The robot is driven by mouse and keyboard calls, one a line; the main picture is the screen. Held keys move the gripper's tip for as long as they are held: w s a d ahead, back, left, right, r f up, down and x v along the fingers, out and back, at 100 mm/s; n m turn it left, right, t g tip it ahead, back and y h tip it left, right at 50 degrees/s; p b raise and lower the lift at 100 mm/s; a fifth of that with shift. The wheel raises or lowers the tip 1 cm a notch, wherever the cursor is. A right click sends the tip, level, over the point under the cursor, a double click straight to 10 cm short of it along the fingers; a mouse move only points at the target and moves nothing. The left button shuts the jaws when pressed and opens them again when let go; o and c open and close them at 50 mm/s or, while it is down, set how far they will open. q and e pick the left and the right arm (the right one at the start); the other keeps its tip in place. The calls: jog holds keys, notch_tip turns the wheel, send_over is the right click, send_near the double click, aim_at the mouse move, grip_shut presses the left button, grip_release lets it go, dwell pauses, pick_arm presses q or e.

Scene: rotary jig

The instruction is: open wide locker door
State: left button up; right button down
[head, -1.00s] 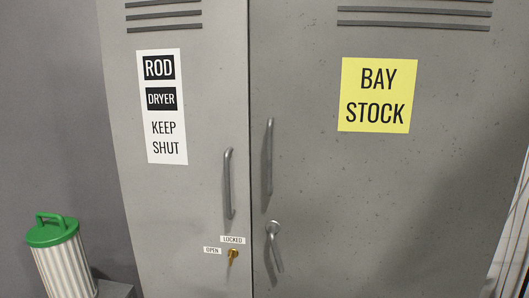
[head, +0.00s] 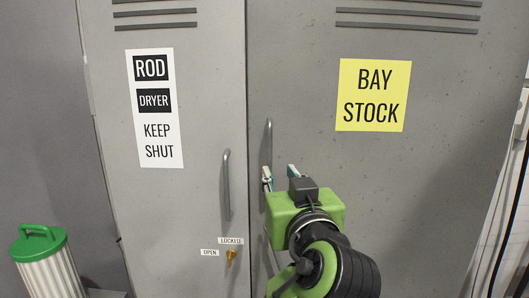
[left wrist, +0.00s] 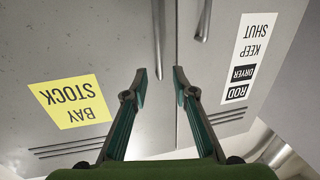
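The wide locker door (head: 430,200) is grey with a yellow BAY STOCK label (head: 373,95). Its upright bar handle (head: 268,140) is near the door's left edge. The lever handle below it is mostly hidden behind my left arm. My left gripper (head: 280,174) is open in front of the wide door, beside the lower part of the bar handle. In the left wrist view, which is upside down, the bar handle (left wrist: 157,35) points into the gap between the spread fingers (left wrist: 159,73). The gripper is not closed on it. My right gripper is not in view.
The narrow door (head: 200,100) on the left has a ROD DRYER KEEP SHUT label (head: 154,108), its own bar handle (head: 227,185) and a brass key (head: 231,257) by LOCKED and OPEN tags. A bin with a green lid (head: 38,242) stands at lower left.

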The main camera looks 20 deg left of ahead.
aim_at(270, 154)
pick_arm(q)
jog(key=p+x, duration=0.4)
jog(key=x, duration=0.9)
jog(key=shift+p, duration=0.3)
jog(key=shift+w+a, duration=0.1)
jog(key=shift+w, duration=0.25)
jog(key=shift+c, duration=0.3)
grip_shut()
